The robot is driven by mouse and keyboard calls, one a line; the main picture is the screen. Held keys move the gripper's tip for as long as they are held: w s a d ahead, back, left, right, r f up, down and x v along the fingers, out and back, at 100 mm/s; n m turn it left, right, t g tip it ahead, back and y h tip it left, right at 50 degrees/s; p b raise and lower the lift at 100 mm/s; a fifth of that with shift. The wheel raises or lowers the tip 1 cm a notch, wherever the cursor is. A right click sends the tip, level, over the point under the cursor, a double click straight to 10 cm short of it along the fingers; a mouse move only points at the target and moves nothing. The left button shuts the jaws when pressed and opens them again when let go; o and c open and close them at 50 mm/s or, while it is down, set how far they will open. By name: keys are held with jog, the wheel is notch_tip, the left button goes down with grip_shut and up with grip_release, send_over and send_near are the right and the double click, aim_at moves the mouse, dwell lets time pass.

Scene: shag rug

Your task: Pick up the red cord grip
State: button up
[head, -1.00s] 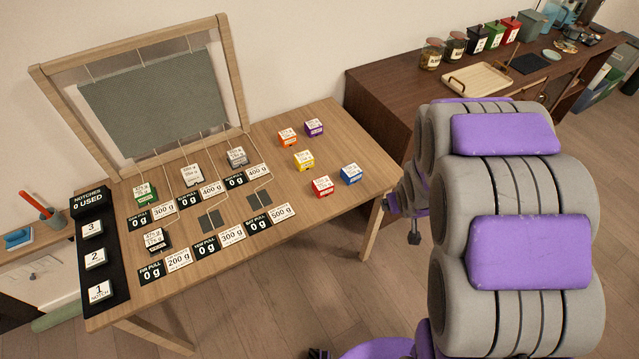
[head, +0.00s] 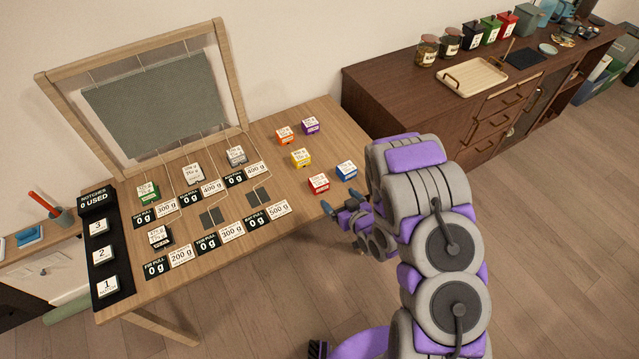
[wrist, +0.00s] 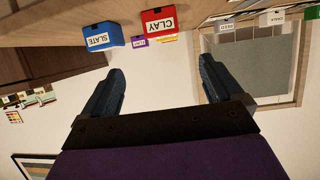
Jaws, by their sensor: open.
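The red cord grip (head: 318,183) is a small red block with a white label on top, at the front of the right-hand group on the wooden table (head: 290,235). In the wrist view, which looks upside down, a red block labelled CLAY (wrist: 158,22) shows near the top centre. My gripper (head: 345,212) is open and empty off the table's right edge, to the lower right of the red block and apart from it. In the wrist view its two dark fingers (wrist: 158,85) are spread wide.
A blue block (head: 346,170) stands just right of the red one, and a yellow block (head: 301,158) behind it. Orange (head: 284,135) and purple (head: 310,126) blocks are farther back. Label cards and a wooden frame (head: 240,75) fill the left. A dark sideboard (head: 400,90) stands behind.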

aim_at(317, 179)
jog(key=x, duration=0.3)
jog(key=b+x, duration=0.1)
jog(key=x, duration=0.3)
jog(key=a+x, duration=0.1)
jog(key=x, duration=0.3)
jog(key=shift+s+b, duration=0.25)
jog(key=shift+b, duration=0.1)
jog(key=shift+w+d+f, duration=0.1)
jog(key=shift+w+d, duration=0.3)
jog(key=shift+w, duration=0.1)
jog(key=shift+w+a+f, duration=0.1)
jog(key=shift+w+f, duration=0.05)
jog(key=x, duration=0.1)
jog(key=b+x, duration=0.1)
jog(key=x, duration=0.3)
jog(key=shift+s+a+f+b, duration=0.2)
jog(key=shift+s+a+b, duration=0.1)
jog(key=shift+a, duration=0.1)
jog(key=shift+d+r, duration=0.1)
jog(key=shift+d, duration=0.4)
jog(key=shift+c, duration=1.2)
jog(key=shift+a, duration=0.4)
jog(key=c, duration=0.7)
jog(key=shift+d, duration=0.2)
jog(key=shift+c, duration=0.9)
